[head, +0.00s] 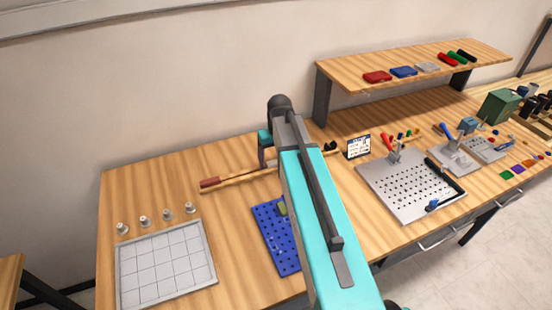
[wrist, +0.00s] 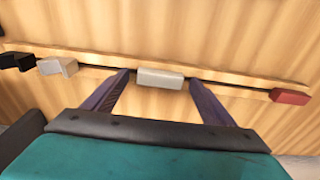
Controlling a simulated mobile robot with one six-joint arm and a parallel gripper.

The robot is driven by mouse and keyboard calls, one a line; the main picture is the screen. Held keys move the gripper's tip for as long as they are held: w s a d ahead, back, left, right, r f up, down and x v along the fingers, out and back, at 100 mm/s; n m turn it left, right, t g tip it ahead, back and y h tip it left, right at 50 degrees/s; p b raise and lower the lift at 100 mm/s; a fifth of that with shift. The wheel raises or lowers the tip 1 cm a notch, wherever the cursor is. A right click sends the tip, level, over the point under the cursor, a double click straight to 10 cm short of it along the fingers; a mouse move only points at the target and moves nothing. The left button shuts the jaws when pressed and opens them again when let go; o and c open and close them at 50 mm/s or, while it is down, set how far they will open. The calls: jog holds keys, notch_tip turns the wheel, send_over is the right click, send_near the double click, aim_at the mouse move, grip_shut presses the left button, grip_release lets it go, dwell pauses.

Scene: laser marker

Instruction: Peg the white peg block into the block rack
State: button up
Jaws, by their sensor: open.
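In the wrist view a white block (wrist: 160,78) sits on a dark line along a wooden strip. My gripper (wrist: 160,84) is open, with one fingertip near each end of this block. Small gaps show at both ends, and I cannot tell whether the tips are level with it. My arm hides this block in the head view. A blue board with holes (head: 268,232) lies on the bench, partly behind my arm, with a yellow-green block (head: 282,209) on it. I cannot tell for sure whether this board is the block rack.
The strip also carries a red block (wrist: 290,97), a light grey block (wrist: 58,66) and black pieces (wrist: 16,61). A grey grid plate (head: 165,262) with several small knobs behind it is at the left. A perforated metal plate (head: 408,205) and a raised shelf (head: 440,62) are to the right.

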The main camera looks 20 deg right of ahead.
notch_tip(320, 180, up, 14)
jog(key=s+b, duration=0.1)
jog(key=b, duration=0.2)
jog(key=shift+s+f, duration=0.15)
jog(key=shift+s, duration=0.2)
dwell(0.6)
jog(key=shift+f, duration=0.15)
dwell(0.8)
